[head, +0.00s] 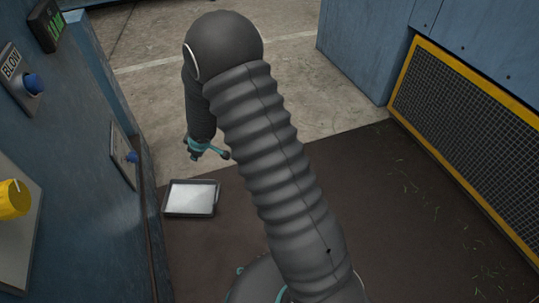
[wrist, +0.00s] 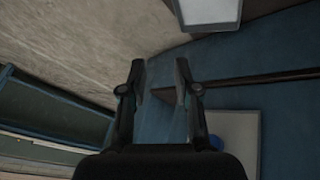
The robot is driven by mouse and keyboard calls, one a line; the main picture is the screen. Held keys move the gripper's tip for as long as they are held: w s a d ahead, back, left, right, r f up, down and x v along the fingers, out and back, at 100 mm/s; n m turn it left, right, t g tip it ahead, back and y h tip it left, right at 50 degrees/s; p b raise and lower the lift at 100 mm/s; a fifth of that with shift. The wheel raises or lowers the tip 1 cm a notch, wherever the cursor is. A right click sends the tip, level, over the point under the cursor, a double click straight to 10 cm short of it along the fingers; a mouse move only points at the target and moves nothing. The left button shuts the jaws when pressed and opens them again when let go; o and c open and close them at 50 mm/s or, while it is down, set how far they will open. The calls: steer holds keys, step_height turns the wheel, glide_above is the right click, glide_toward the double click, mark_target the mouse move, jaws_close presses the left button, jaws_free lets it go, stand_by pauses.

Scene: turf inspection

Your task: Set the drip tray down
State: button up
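The drip tray (head: 190,198), a shallow pale tray with a dark rim and a handle-like bar on its right side, lies flat on the dark mat beside the blue cabinet at the left. Part of it also shows at the top edge of the wrist view (wrist: 208,12). My gripper (wrist: 159,68) is open, with nothing between its two fingers. It is apart from the tray.
A blue unit with a yellow-framed mesh panel (head: 465,120) stands at the right. The dark mat (head: 400,240) between them is clear apart from grass bits.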

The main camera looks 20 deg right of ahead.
steer(key=s+d+r+m+h, duration=0.1)
steer(key=s+d+r+m, duration=0.2)
steer(key=r, duration=0.5)
steer(key=s+d+r+m+t+h, duration=0.1)
steer(key=s+d+r+h, duration=0.1)
steer(key=s+d+r, duration=0.45)
steer(key=s+d+r+m+h, duration=0.1)
steer(key=d+r+m, duration=0.15)
steer(key=r, duration=0.65)
steer(key=s+r+m+y, duration=0.1)
steer(key=s+r, duration=0.2)
steer(key=s, duration=1)
steer(key=s+r+m+g+y, duration=0.1)
steer(key=s+r, duration=0.3)
steer(key=s, duration=0.8)
steer(key=shift+s+r+m, duration=0.25)
steer(key=shift+s+m, duration=0.15)
steer(key=shift+m, duration=0.35)
steer(key=shift+r, duration=0.25)
